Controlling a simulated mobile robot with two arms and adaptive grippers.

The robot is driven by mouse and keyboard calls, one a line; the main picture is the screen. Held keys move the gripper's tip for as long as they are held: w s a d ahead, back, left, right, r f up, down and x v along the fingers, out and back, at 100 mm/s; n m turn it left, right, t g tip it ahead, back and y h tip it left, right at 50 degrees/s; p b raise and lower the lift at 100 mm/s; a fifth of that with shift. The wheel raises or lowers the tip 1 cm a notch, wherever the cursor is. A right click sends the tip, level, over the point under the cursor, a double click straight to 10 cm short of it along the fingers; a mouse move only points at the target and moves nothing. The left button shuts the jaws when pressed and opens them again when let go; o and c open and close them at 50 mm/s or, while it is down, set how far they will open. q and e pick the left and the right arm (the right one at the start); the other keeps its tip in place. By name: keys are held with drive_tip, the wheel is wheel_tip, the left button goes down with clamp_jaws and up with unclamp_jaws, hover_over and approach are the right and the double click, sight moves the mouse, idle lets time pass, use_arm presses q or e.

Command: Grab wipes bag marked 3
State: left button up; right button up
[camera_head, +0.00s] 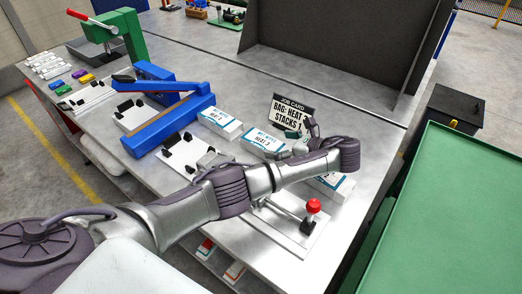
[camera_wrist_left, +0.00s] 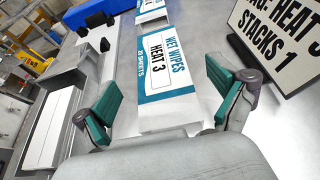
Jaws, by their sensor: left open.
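The wipes bag marked 3 (camera_head: 262,141) is a white packet with a blue label, lying on the grey bench in the head view. In the left wrist view the same bag (camera_wrist_left: 165,62) reads "WET WIPES HEAT 3". My left gripper (camera_head: 300,139) is open and empty at the bag's right end. In the left wrist view its teal-padded fingers (camera_wrist_left: 165,92) stand apart, one on either side of the bag's near end. I see no contact, and the height over the bag is hard to tell. My right gripper is not in view.
A second wipes bag (camera_head: 218,121) lies to the left, and another (camera_head: 337,184) is partly hidden behind my arm. A blue press (camera_head: 165,112) and a red-knobbed lever (camera_head: 312,208) stand on the bench.

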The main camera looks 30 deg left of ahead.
sight(265, 141)
use_arm(q)
drive_tip(key=shift+w+a+f, duration=0.1)
drive_tip(key=shift+a+f, duration=0.25)
drive_tip(key=shift+a, duration=0.25)
drive_tip(key=shift+a+b, duration=0.3)
drive_tip(key=shift+a+f, duration=0.2)
drive_tip(key=shift+a, duration=0.1)
drive_tip(key=b+x, duration=0.1)
drive_tip(key=x, duration=0.3)
drive_tip(key=shift+w+a, duration=0.1)
drive_tip(key=shift+a, duration=0.1)
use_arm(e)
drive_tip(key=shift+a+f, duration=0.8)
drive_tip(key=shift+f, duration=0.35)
use_arm(q)
drive_tip(key=shift+c, duration=0.9)
drive_tip(key=c, duration=0.7)
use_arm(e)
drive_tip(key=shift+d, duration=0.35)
